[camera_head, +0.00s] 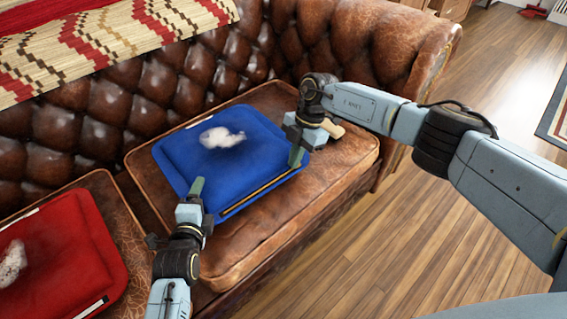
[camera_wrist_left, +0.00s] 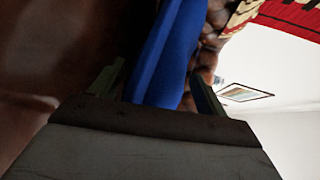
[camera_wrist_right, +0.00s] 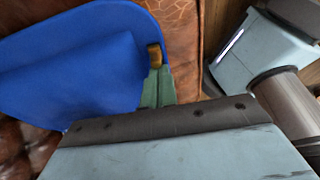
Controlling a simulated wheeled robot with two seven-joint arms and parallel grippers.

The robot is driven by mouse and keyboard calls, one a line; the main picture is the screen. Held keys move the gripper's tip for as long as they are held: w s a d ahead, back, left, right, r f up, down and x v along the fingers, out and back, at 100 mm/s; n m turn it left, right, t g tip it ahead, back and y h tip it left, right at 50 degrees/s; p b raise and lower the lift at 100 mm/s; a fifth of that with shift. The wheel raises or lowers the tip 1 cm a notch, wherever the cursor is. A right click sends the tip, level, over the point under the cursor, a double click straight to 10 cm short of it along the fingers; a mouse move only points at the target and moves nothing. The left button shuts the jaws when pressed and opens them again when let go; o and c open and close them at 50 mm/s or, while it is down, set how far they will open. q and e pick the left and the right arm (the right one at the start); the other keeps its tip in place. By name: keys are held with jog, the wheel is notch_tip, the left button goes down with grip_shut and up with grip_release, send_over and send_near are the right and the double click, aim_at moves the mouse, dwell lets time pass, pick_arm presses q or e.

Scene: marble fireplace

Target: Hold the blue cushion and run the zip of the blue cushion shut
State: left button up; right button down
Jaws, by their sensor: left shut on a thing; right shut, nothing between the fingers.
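The blue cushion (camera_head: 185,150) lies on the brown leather sofa seat, with white fluff (camera_head: 222,138) on top. Its zip shows as a dark and gold line (camera_head: 255,194) along the front edge. My left gripper (camera_head: 197,188) is shut on the cushion's front left corner; the blue cloth (camera_wrist_left: 170,55) sits between its fingers in the left wrist view. My right gripper (camera_head: 296,157) is shut and empty at the right end of the front edge. In the right wrist view a small gold-brown piece (camera_wrist_right: 154,54) shows at its fingertips; I cannot tell whether they touch.
A red cushion (camera_head: 75,250) with white fluff lies on the seat at the left. The tufted sofa back (camera_head: 150,85) rises behind, and the sofa arm (camera_head: 410,50) stands at the right. The wooden floor (camera_head: 400,240) in front is clear.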

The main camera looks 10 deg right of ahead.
aim_at(280, 178)
pick_arm(q)
jog(key=shift+a, duration=0.15)
pick_arm(e)
jog(key=shift+w+d, duration=0.1)
jog(key=shift+d, duration=0.3)
jog(key=shift+a, duration=0.1)
jog(key=a, duration=0.1)
jog(key=s+a, duration=0.1)
jog(key=a, duration=0.1)
jog(key=shift+s+a, duration=0.4)
pick_arm(q)
jog(key=shift+f, duration=0.1)
pick_arm(e)
jog(key=v, duration=1)
jog(key=shift+a, duration=0.1)
pick_arm(q)
jog(key=o, duration=1.4)
jog(key=shift+s, duration=0.1)
